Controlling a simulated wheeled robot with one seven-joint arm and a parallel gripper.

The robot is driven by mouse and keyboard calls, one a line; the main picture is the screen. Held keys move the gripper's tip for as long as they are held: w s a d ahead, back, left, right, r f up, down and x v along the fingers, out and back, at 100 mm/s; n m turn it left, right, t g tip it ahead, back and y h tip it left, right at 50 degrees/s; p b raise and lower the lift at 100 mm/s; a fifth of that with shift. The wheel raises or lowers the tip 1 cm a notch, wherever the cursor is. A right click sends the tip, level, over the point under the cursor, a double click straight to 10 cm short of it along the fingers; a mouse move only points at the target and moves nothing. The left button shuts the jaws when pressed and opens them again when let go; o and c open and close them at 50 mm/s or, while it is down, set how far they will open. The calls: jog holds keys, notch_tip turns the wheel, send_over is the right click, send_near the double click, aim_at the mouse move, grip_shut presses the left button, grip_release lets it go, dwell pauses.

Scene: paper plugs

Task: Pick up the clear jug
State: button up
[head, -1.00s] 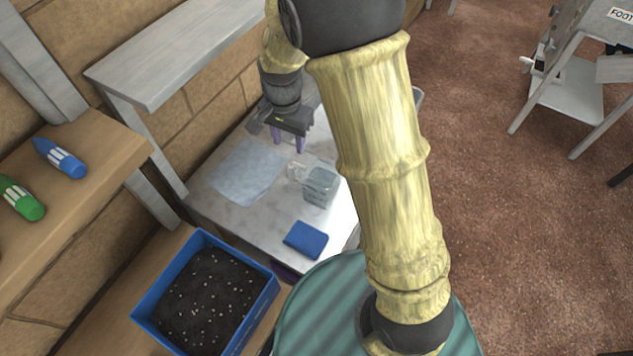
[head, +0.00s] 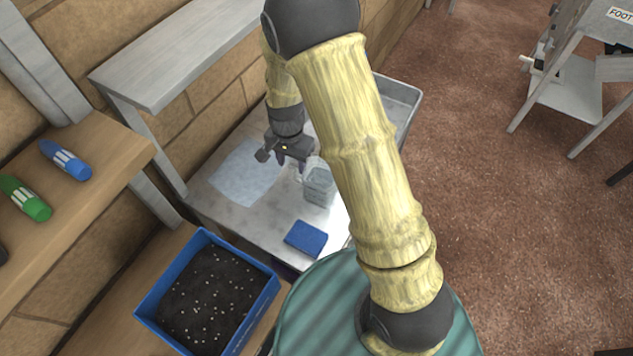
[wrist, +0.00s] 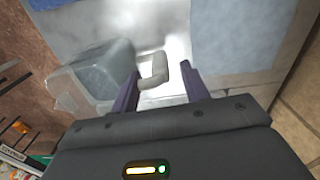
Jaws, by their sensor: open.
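The clear jug (head: 318,187) stands on the light table, partly hidden by my arm in the head view. In the wrist view the jug (wrist: 92,75) lies to the left, and its handle (wrist: 153,72) sits between the two purple fingers. My gripper (wrist: 160,82) is open, with one finger on each side of the handle. I cannot tell whether either finger touches it. In the head view my gripper (head: 290,166) is at the jug's upper left side.
A blue sponge-like block (head: 306,238) lies in front of the jug. A pale blue sheet (head: 240,175) lies flat to the left. A grey tray (head: 398,100) is behind my arm. A blue box of dark soil (head: 165,285) stands at the front left.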

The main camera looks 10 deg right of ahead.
aim_at(312, 180)
jog(key=shift+w+f+p, duration=0.1)
jog(key=shift+f+p, duration=0.4)
jog(key=shift+f, duration=1.6)
jog(key=shift+c, duration=0.3)
grip_shut()
